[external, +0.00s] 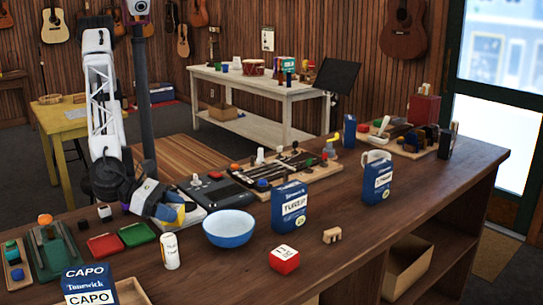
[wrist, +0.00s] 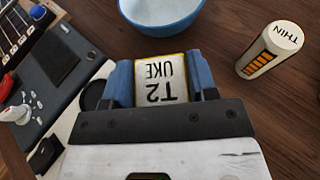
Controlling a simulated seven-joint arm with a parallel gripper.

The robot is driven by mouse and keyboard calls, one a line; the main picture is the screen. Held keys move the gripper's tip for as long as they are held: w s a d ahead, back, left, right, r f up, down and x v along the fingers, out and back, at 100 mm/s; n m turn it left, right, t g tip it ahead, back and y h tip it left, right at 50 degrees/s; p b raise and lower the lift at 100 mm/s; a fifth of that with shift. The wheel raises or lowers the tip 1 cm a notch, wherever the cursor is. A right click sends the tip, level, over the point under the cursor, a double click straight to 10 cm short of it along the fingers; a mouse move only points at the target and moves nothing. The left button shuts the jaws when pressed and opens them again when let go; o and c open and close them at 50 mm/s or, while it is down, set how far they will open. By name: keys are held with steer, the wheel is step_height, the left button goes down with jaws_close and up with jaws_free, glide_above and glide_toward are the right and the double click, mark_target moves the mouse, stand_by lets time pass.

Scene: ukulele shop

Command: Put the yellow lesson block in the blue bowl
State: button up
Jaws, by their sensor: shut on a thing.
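The yellow lesson block (wrist: 160,80) is between my gripper's fingers (wrist: 162,84) in the wrist view, its white lettered face with yellow edges showing. My gripper (external: 168,208) is shut on it, beside the bowl's left side in the external view, where the fingers mostly hide the block. The blue bowl (external: 229,228) stands upright on the wooden counter, just right of my gripper. Its near part also shows at the top of the wrist view (wrist: 160,14). The block is outside the bowl, apart from it.
A white can (external: 170,251) stands on the counter in front of my gripper. A red block (external: 284,259) and a blue carton (external: 289,208) are right of the bowl. A dark device (external: 215,192) lies behind it. Red and green pads (external: 105,246) are at left.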

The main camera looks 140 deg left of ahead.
glide_above(185, 246)
steer(key=shift+w+f, duration=0.15)
steer(key=shift+f, duration=0.15)
steer(key=shift+f, duration=1.75)
steer(key=shift+f, duration=0.15)
steer(key=o, duration=0.9)
steer(key=shift+s+d+r, duration=0.3)
steer(key=shift+d+r, duration=0.05)
steer(key=shift+v, duration=5.55)
